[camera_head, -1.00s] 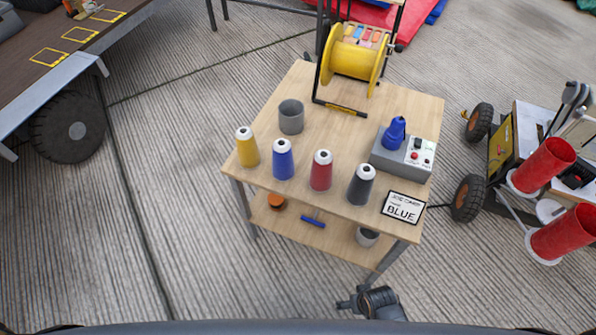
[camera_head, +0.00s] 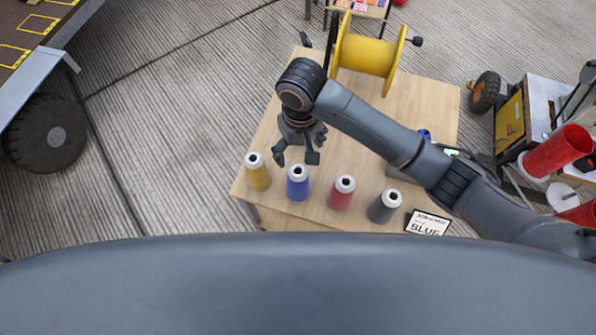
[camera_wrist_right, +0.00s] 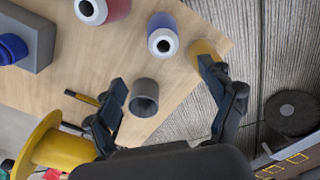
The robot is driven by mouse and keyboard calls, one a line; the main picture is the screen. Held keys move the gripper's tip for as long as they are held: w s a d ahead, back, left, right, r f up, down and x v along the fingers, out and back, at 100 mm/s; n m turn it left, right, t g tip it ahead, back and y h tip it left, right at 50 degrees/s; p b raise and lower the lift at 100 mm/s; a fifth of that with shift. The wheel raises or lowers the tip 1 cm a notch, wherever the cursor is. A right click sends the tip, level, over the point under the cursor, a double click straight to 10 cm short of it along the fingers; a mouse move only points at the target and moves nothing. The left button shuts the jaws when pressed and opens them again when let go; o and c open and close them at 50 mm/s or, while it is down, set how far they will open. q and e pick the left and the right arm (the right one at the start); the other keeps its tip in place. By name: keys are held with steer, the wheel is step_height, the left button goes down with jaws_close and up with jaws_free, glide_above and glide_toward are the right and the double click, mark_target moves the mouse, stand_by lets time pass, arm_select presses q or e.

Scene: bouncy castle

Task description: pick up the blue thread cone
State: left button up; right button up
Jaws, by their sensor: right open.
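The blue thread cone (camera_head: 297,184) stands upright on the wooden table, between the yellow cone (camera_head: 257,172) and the red cone (camera_head: 341,192). A dark grey cone (camera_head: 384,207) stands at the right of the row. My right gripper (camera_head: 297,160) is open and empty, above the table just behind the blue cone in the head view. In the right wrist view the blue cone (camera_wrist_right: 163,36) lies beyond the spread fingers (camera_wrist_right: 168,104), with the grey cup (camera_wrist_right: 144,98) between them. The card reading BLUE (camera_head: 427,224) lies at the table's right front. My left gripper is not in view.
A yellow spool (camera_head: 366,54) on a stand is at the table's back. The grey control box (camera_wrist_right: 30,35) is mostly hidden by my arm in the head view. A cart with red cones (camera_head: 558,151) stands right of the table.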

mark_target(300, 166)
step_height(300, 166, down, 8)
steer(key=shift+s+r, duration=0.1)
steer(key=f, duration=0.4)
steer(key=shift+s+a+f, duration=0.25)
steer(key=shift+s+f, duration=0.1)
steer(key=shift+f, duration=0.45)
jaws_close()
